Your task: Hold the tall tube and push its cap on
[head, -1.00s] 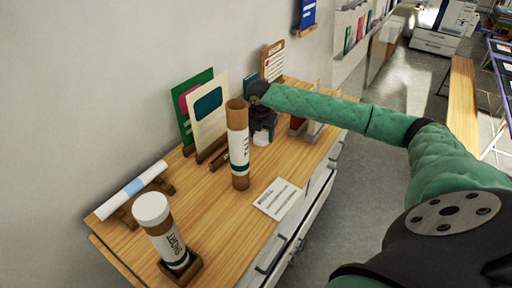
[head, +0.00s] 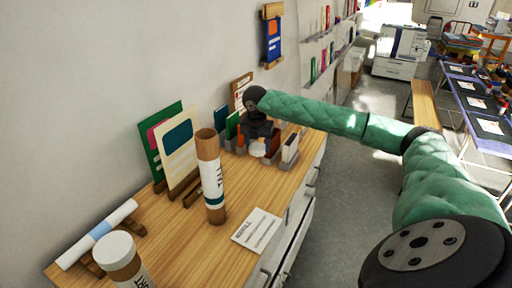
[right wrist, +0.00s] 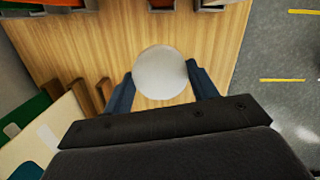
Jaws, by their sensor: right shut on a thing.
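The tall tube (head: 211,180) is brown cardboard with a white and teal label. It stands upright on the wooden table, and its top end is open. My right gripper (head: 258,148) is behind it and to its right, shut on a round white cap (head: 257,150). In the right wrist view the cap (right wrist: 161,72) sits between the two fingers of the gripper (right wrist: 160,82), over bare wood. The tall tube is not in the right wrist view. My left gripper is not in view.
A shorter tube with a white cap (head: 115,248) stands at the table's near left. A white roll (head: 98,234) lies on a wooden rest. Cards (head: 182,150) stand behind the tall tube. A flat label card (head: 257,230) lies to its right. Holders with booklets (head: 289,150) stand at the back.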

